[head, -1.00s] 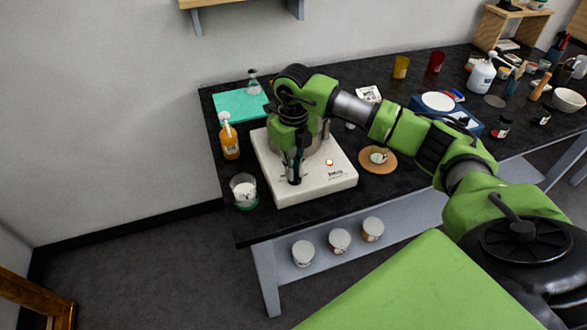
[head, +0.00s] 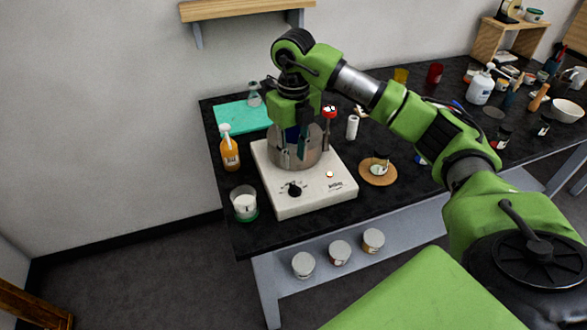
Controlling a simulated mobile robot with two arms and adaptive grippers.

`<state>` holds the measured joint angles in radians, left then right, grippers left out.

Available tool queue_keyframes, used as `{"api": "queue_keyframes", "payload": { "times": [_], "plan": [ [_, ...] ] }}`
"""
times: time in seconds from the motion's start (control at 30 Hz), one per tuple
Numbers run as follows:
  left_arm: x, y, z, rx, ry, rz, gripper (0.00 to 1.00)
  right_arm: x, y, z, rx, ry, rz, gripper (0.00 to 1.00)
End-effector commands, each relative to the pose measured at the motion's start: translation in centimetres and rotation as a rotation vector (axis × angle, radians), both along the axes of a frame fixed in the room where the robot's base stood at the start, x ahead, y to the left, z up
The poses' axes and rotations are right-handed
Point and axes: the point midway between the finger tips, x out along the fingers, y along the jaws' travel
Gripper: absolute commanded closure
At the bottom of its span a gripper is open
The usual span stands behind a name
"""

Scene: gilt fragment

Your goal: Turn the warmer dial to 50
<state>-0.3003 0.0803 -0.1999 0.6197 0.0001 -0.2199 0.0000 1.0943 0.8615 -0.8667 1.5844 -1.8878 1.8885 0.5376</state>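The warmer (head: 325,195) is a white hot plate on the black bench, with a black dial (head: 295,190) on its front left. Small marks surround the dial, but its setting is too small to read. A steel pot (head: 295,158) stands on the warmer. My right gripper (head: 296,155) hangs pointing down at the pot, behind and above the dial and apart from it. Its dark fingers cover part of the pot. I cannot tell whether they are open or shut; nothing clearly shows held. My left gripper is out of view.
An orange bottle (head: 230,152) and a glass cup (head: 244,204) stand left of the warmer. A round wooden coaster (head: 377,173) lies to its right. A red-topped tool (head: 329,113) stands behind the warmer. The space in front of the dial is clear.

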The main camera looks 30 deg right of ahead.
Motion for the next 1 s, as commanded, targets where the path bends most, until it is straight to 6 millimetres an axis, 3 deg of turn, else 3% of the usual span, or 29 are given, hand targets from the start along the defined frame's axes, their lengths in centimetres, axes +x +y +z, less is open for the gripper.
{"api": "queue_keyframes", "payload": {
  "times": [0.23, 0.8, 0.87, 0.93, 1.0],
  "plan": [
    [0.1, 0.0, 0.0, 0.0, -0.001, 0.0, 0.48, 0.0, 0.0, 2.3, 0.0, 0.0, 0.0, 0.75],
    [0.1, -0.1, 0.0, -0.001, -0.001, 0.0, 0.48, 0.0, 0.3, 2.3, 0.006, -0.001, 0.005, 0.75],
    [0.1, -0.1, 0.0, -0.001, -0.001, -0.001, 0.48, 0.1, 1.1, 1.9, 0.03, -0.007, 0.02, 0.75],
    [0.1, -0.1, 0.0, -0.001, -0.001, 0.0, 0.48, 0.3, 3.4, 1.1, 0.092, -0.023, 0.056, 0.75],
    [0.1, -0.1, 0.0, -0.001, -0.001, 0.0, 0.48, 0.4, 7.1, 0.1, 0.196, -0.048, 0.109, 0.75]
  ]
}}
